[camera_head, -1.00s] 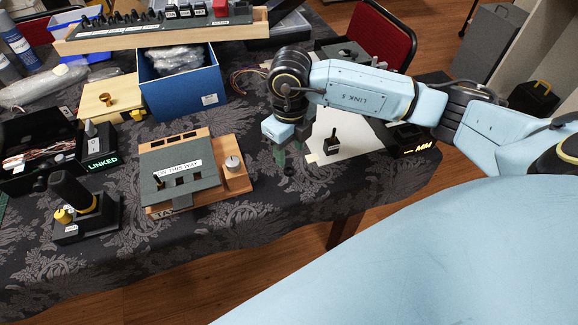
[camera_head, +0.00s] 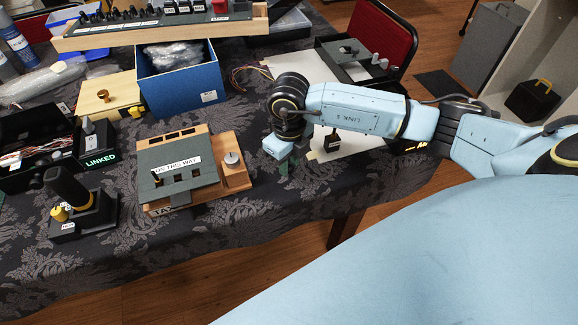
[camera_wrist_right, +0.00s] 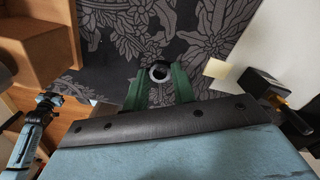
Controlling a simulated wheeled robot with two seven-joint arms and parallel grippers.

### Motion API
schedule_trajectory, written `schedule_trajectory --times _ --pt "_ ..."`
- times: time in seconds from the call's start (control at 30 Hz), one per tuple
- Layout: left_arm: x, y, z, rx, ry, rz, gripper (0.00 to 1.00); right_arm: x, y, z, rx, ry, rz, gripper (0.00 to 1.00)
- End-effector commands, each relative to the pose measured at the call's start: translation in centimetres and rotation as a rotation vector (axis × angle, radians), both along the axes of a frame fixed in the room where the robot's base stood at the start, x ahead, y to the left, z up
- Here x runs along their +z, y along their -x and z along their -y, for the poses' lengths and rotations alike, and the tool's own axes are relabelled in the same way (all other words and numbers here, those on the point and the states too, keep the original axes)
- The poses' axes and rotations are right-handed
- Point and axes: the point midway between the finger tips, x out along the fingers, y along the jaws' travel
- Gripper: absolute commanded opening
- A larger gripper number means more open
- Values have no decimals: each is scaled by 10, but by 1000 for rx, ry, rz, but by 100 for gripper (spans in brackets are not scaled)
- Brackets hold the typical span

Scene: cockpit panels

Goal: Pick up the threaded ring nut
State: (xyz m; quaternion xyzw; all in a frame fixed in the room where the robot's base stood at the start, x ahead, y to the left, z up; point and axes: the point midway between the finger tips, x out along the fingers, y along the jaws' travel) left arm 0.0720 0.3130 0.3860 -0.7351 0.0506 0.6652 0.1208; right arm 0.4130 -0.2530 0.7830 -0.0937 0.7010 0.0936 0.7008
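The threaded ring nut (camera_wrist_right: 159,72) is a small dark ring with a pale centre, lying on the patterned tablecloth in the right wrist view. My right gripper (camera_wrist_right: 160,80) has its two green fingers apart, one on each side of the ring near the fingertips. I see a gap beside the ring and cannot tell whether either finger touches it. In the head view my right gripper (camera_head: 289,167) points down close to the cloth near the table's front edge. The ring is not clearly visible there. My left gripper is not in the head view.
A wooden box with a grey slotted top (camera_head: 180,170) stands left of my right gripper. A black-handled block (camera_head: 332,142) on a white sheet is close on the right. A blue bin (camera_head: 180,85) and joystick (camera_head: 75,200) are farther left. The cloth in front is clear.

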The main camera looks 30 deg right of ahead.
Motion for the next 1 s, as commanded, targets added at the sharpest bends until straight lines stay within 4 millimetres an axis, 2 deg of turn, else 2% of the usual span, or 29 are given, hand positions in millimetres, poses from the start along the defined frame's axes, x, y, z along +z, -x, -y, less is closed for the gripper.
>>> schedule_trajectory --times 0.03,0.2,0.47,0.53,0.77,1.0 --pt "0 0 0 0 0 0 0 0 0 0 0 0 0 19" --pt "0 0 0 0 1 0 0 0 0 0 0 0 0 0" --pt "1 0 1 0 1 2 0 4 0 0 0 -1 2 0" --pt "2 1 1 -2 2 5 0 13 -1 0 1 -1 4 0" --pt "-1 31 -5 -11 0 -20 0 59 -1 0 2 0 5 0" --pt "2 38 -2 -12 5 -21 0 95 -1 0 18 -1 3 0"
